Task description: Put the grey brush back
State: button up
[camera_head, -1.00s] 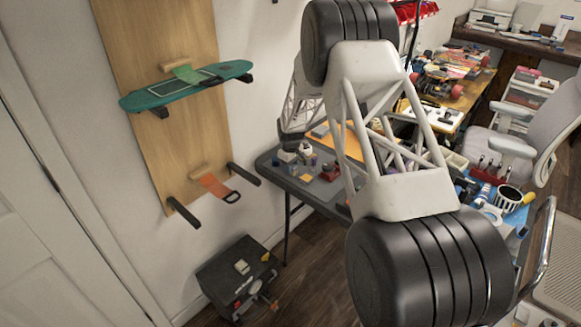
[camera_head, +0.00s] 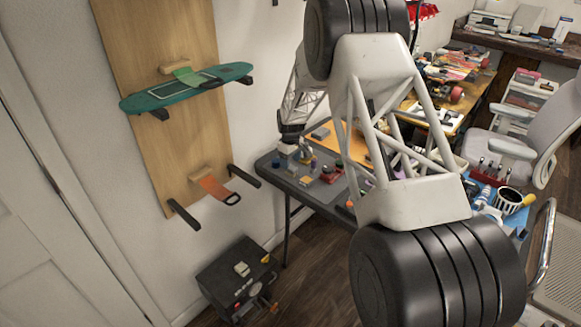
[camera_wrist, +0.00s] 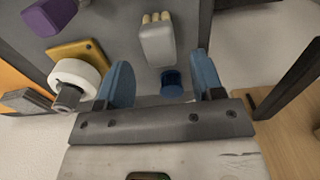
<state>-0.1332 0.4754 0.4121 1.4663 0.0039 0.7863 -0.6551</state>
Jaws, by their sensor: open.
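A light grey block with pale bristle-like tips (camera_wrist: 157,42), which looks like the grey brush, lies on the dark grey table (camera_wrist: 110,22) in the wrist view. My gripper (camera_wrist: 162,78) is open, its two blue fingers spread apart. The grey piece shows between and beyond the fingertips, with no visible contact. A small round blue container (camera_wrist: 172,82) shows between the fingers. In the head view my wrist end is over the near left part of the table (camera_head: 268,168). The fingers are too small to make out there.
A white roll (camera_wrist: 75,75) is close beside the left finger, with a yellow-orange piece (camera_wrist: 80,52) and a purple object (camera_wrist: 50,14) beyond. The table edge is at the right. A dark toolbox (camera_head: 238,275) stands on the floor below. Wall racks (camera_head: 212,187) are at the left.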

aim_at(291, 167)
notch_tip(291, 167, up, 8)
dwell(0.4)
jog(key=shift+s, duration=0.1)
dwell(0.6)
jog(key=s+d+r+m+t, duration=0.15)
jog(key=s+d+r, duration=0.25)
jog(key=s+r, duration=0.9)
jog(key=s+d+r+m, duration=0.35)
jog(key=s+r, duration=0.65)
jog(key=s, duration=0.4)
jog(key=s+d+m, duration=0.2)
jog(key=s, duration=1.5)
jog(key=s+d+r+m+t, duration=0.1)
jog(key=s+d+m, duration=0.1)
jog(key=s, duration=1.6)
jog(key=shift+d, duration=0.6)
